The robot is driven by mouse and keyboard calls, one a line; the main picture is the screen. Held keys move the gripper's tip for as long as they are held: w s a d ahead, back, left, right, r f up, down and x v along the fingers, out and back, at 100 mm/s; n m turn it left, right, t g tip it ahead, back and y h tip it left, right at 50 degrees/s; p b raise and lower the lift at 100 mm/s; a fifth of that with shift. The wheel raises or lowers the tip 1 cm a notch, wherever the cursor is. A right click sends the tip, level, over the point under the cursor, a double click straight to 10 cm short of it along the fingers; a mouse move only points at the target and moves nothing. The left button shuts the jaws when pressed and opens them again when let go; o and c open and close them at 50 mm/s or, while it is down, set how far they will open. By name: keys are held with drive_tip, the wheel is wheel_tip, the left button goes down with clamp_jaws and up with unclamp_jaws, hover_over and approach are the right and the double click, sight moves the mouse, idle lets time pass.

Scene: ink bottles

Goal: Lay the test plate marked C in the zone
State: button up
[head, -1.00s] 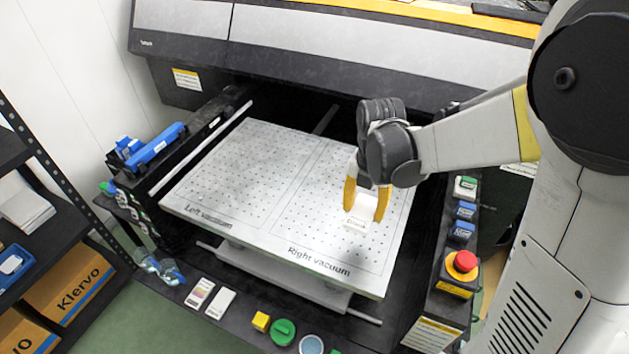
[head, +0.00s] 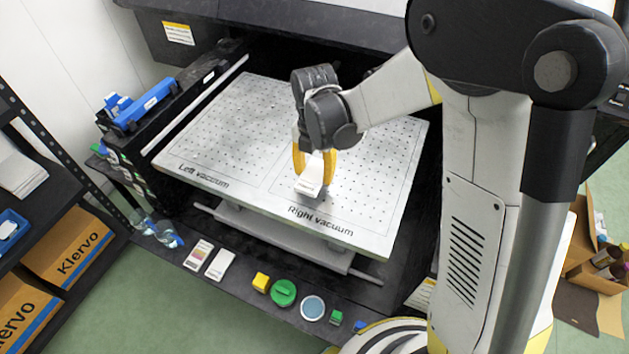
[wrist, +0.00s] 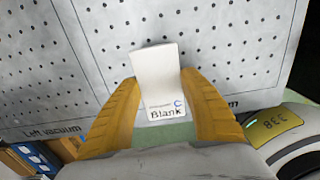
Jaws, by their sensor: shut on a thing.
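My gripper (head: 314,168) has its yellow fingers shut on a small white plate (head: 312,183). In the wrist view, the plate (wrist: 156,72) carries a blue C and the word Blank at its near end, between the fingers (wrist: 160,92). The perforated white bed (head: 385,170) lies below, with outlined fields labelled Left vacuum (head: 204,177) and Right vacuum (head: 320,221). In the head view, the plate appears over the left part of the right field, near the dividing line. I cannot tell how high it is above the bed.
On the black front ledge are a printed card (head: 199,255), a white card (head: 219,264), a yellow cube (head: 261,282), a green round piece (head: 284,293), a blue-topped disc (head: 312,307) and a green cube (head: 336,317). A blue tool (head: 145,105) lies on the left rail. The bed around the plate is clear.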

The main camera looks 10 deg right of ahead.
sight(314, 173)
drive_tip(key=shift+f+b, duration=0.5)
drive_tip(key=shift+f, duration=1.05)
drive_tip(key=shift+f, duration=0.15)
drive_tip(key=o, duration=1.2)
